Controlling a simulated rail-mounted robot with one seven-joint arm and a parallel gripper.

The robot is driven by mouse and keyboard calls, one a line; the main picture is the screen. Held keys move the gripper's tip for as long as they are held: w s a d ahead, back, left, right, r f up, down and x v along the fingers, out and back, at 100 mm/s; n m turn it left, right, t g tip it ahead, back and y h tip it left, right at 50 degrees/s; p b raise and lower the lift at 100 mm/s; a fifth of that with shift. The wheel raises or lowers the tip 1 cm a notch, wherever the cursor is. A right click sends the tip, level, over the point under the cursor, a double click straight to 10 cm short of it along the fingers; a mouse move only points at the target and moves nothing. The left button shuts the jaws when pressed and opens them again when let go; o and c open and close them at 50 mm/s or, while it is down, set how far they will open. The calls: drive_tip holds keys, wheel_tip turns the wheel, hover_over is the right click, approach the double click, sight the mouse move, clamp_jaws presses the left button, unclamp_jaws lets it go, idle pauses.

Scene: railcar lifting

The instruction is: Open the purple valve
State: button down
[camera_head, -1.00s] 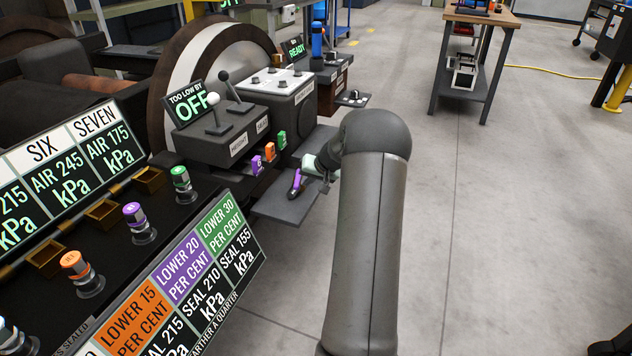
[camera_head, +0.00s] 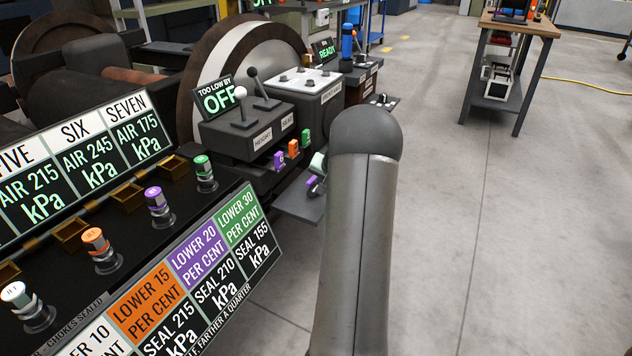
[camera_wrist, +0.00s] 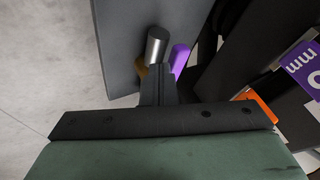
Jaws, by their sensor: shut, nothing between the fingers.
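The purple valve lever (camera_head: 312,183) stands at a small grey shelf (camera_head: 297,207) on the machine's front, partly hidden behind my arm. In the wrist view the purple lever (camera_wrist: 180,58) shows beside a silver cylinder (camera_wrist: 156,46) and a brass-coloured piece (camera_wrist: 140,68). My gripper (camera_wrist: 156,72) is shut and empty, its fingertips close to the left of the lever. Whether they touch it, I cannot tell. In the head view only a pale green part of the gripper shows by the lever.
Purple, orange and green tagged blocks (camera_head: 293,149) sit above the shelf. A row of colour-capped knobs (camera_head: 155,203) and label boards (camera_head: 205,265) stand at the left. A black-and-white control box (camera_head: 303,84) is behind. Open floor (camera_head: 440,220) lies at the right.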

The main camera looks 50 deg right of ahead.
drive_tip(key=shift+s+f+b, duration=0.15)
drive_tip(key=shift+s+b, duration=0.05)
drive_tip(key=shift+b, duration=0.1)
drive_tip(key=s+d+f+v, duration=0.1)
drive_tip(key=s+v, duration=0.1)
drive_tip(key=v, duration=1)
drive_tip(key=a+r+n+g+y+p, duration=0.1)
drive_tip(key=a+r+n+p, duration=0.1)
drive_tip(key=a+r+p, duration=0.65)
drive_tip(key=a+r+n+g+y+p, duration=0.15)
drive_tip(key=a+r+p, duration=0.3)
drive_tip(key=a, duration=0.75)
drive_tip(key=a+r+n+g+y+p, duration=0.1)
drive_tip(key=a+r+n+p, duration=0.2)
drive_tip(key=a+r+p, duration=0.55)
drive_tip(key=s+a+r+n+g+p, duration=0.1)
drive_tip(key=s+a+r+n+p, duration=0.2)
drive_tip(key=s+a+r+p, duration=0.3)
drive_tip(key=s+a+r+n+g+h+p, duration=0.1)
drive_tip(key=s+a+r+n+g+p, duration=0.1)
drive_tip(key=s+a+r+p, duration=0.4)
drive_tip(key=s+a+n+p, duration=0.1)
drive_tip(key=s+a+p, duration=0.1)
drive_tip(key=s+a, duration=0.2)
drive_tip(key=shift+s+a+r, duration=0.25)
drive_tip(key=shift+s+a, duration=0.15)
drive_tip(key=shift+a, duration=0.65)
